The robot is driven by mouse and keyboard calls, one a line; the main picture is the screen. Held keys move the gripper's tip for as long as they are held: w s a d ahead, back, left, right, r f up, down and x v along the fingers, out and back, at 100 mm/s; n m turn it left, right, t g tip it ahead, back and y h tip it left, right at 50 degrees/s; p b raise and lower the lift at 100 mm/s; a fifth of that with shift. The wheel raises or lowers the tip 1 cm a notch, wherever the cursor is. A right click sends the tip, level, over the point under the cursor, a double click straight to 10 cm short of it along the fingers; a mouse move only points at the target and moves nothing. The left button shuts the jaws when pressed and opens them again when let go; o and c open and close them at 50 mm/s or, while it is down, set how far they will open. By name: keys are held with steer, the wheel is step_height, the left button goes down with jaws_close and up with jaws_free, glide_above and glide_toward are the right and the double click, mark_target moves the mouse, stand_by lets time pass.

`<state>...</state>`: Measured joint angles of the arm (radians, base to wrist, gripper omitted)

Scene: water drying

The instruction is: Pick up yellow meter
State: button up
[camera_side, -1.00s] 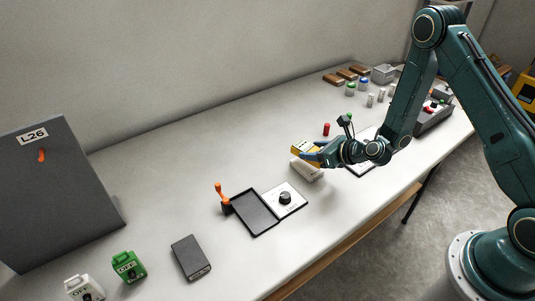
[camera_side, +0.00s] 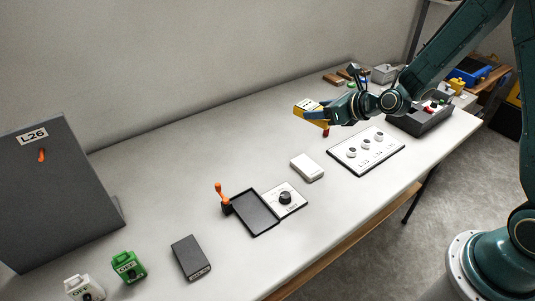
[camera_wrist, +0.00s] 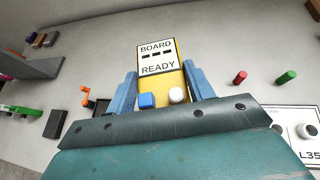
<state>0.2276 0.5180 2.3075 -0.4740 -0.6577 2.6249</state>
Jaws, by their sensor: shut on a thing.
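The yellow meter (camera_side: 310,106) is in my gripper (camera_side: 322,112), held up above the table. In the wrist view the meter (camera_wrist: 174,82) stands between the two blue fingers of my gripper (camera_wrist: 162,88), which press on its sides. Its white face reads "BOARD --- READY", with a blue knob and a white knob below. A white block (camera_side: 307,167) lies on the table below and apart from the meter, its top bare.
A white panel with several knobs (camera_side: 340,155) lies right of the block. A black tray (camera_side: 252,212) with an orange lever and a dial plate (camera_side: 286,199) lies in front. A grey upright board (camera_side: 50,190) stands at left.

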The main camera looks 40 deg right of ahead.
steer(key=shift+r, duration=1)
steer(key=shift+n+y, duration=0.6)
steer(key=shift+s+a+r, duration=0.35)
steer(key=shift+s+r, duration=0.5)
steer(key=shift+s+a+r, duration=0.3)
steer(key=shift+s+r, duration=0.55)
steer(key=n+y, duration=0.1)
glide_above(284, 149)
steer(key=shift+g, duration=0.3)
step_height(284, 149, down, 5)
steer(key=shift+w+f, duration=0.1)
step_height(284, 149, down, 16)
steer(key=shift+d+f, duration=0.1)
steer(key=shift+f, duration=0.1)
steer(key=shift+f, duration=1.8)
